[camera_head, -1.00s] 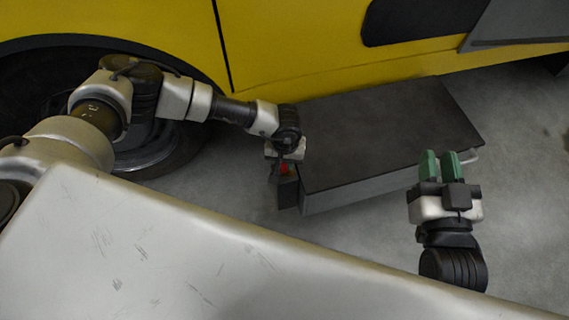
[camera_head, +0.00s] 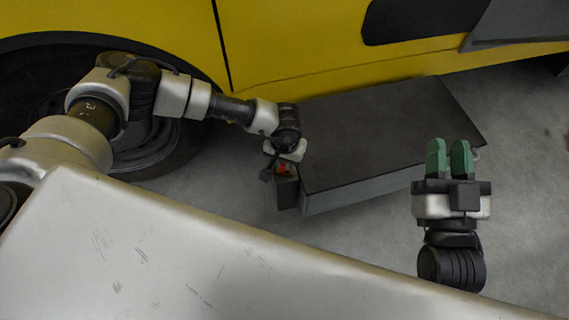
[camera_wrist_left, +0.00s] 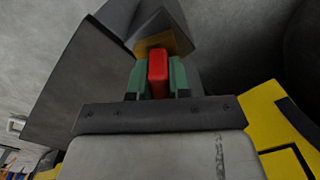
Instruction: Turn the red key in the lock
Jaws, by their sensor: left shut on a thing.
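The red key (camera_wrist_left: 157,72) sits between the two green fingers of my left gripper (camera_wrist_left: 158,82) in the left wrist view. The fingers are shut on it. Beyond the key is the tan-brown face of the lock (camera_wrist_left: 155,44), on a small dark box. In the head view, my left gripper (camera_head: 284,163) is at the left end of the dark bench, with a bit of red key (camera_head: 283,169) showing just above the small box (camera_head: 287,190). How far the key is turned is hard to tell. My right gripper (camera_head: 449,162) is open and empty, its green fingers apart, right of the bench's front side.
A long dark bench-like box (camera_head: 385,135) lies on the grey concrete floor (camera_head: 370,235) beside a yellow vehicle (camera_head: 300,40). A wheel (camera_head: 150,140) is behind my left arm. The floor between bench and my body is clear.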

